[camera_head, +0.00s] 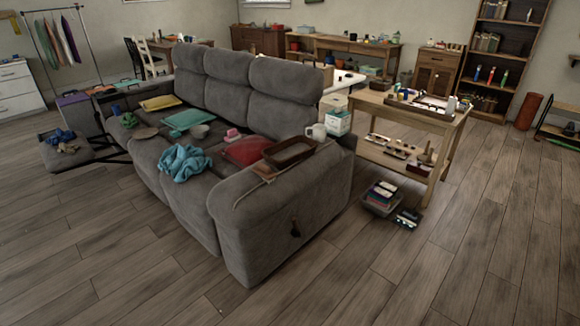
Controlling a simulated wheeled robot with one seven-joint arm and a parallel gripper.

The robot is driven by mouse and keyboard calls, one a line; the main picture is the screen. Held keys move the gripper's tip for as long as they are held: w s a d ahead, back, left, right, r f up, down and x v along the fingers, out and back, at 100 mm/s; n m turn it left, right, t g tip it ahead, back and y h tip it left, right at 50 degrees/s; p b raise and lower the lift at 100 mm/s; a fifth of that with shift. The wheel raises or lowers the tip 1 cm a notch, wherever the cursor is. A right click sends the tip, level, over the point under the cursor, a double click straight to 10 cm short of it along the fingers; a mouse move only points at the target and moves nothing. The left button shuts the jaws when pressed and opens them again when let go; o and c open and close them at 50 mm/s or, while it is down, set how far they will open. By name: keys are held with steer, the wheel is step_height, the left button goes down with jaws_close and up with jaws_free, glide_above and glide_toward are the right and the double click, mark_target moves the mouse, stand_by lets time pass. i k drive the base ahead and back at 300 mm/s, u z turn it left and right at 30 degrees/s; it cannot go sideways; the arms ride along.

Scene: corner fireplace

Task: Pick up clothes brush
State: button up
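I cannot make out a clothes brush with certainty; items are small at this distance. A flat brown object (145,132) lies on the grey sofa seat, and its kind is unclear. Several small brown and dark items (391,148) lie on the lower shelf of the wooden side table (445,128), too small to identify. A brown tray (290,152) rests on the near sofa arm, beside a thin stick (255,188). My gripper is not in view.
A bin of small items (381,198) stands on the floor by the side table. The wooden floor in front and at right is clear.

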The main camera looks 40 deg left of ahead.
mark_target(265, 172)
steer(key=i, duration=1.1)
steer(key=u, duration=0.5)
steer(key=i, duration=1.1)
steer(key=u, duration=1.3)
steer(key=i, duration=1.05)
steer(key=u, duration=0.6)
